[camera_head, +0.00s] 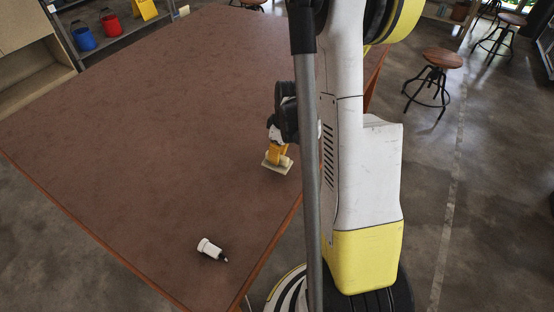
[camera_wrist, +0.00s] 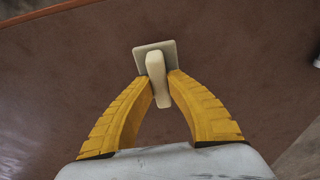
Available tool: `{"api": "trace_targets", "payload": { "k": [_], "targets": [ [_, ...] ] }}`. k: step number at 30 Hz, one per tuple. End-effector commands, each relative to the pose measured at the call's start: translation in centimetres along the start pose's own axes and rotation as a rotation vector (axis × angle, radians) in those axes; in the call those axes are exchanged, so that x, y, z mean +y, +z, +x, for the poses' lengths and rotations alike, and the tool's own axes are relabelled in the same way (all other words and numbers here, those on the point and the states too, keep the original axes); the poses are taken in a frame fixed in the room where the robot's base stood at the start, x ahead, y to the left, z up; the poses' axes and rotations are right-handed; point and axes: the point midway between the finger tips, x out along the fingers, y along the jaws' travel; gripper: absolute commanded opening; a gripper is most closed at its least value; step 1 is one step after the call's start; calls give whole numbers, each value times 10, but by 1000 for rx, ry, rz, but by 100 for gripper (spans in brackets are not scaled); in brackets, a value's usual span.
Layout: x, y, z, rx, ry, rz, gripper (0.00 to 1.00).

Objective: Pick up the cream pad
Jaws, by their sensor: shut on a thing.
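The cream pad (camera_head: 272,165) shows in the head view near the right edge of the brown table, just under my gripper (camera_head: 280,155). In the wrist view the cream pad (camera_wrist: 144,52) is a flat square plate with an upright block-like handle. My gripper's yellow fingers (camera_wrist: 160,78) are closed on the two sides of this handle. I cannot tell whether the pad's base touches the table. My arm hides part of the table's right side in the head view.
The brown table (camera_head: 180,110) is mostly bare. A white bottle with a dark tip (camera_head: 211,249) lies near its front corner. A shelf with blue (camera_head: 83,38) and red (camera_head: 112,26) buckets stands beyond the table, and a stool (camera_head: 440,60) stands at right.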

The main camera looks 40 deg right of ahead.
Motion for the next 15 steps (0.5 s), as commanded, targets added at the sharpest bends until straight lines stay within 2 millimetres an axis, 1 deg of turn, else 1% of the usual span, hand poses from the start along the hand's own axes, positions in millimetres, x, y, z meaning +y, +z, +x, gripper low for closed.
{"api": "trace_targets", "payload": {
  "k": [1, 6, 9, 15],
  "targets": [
    [8, 10, -11, -1, 1, 8, 0],
    [29, 38, -38, -1, 1, 8, 0],
    [41, 53, -52, 0, 2, 8, 0],
    [57, 74, -72, 0, 1, 5, 0]
  ]
}}
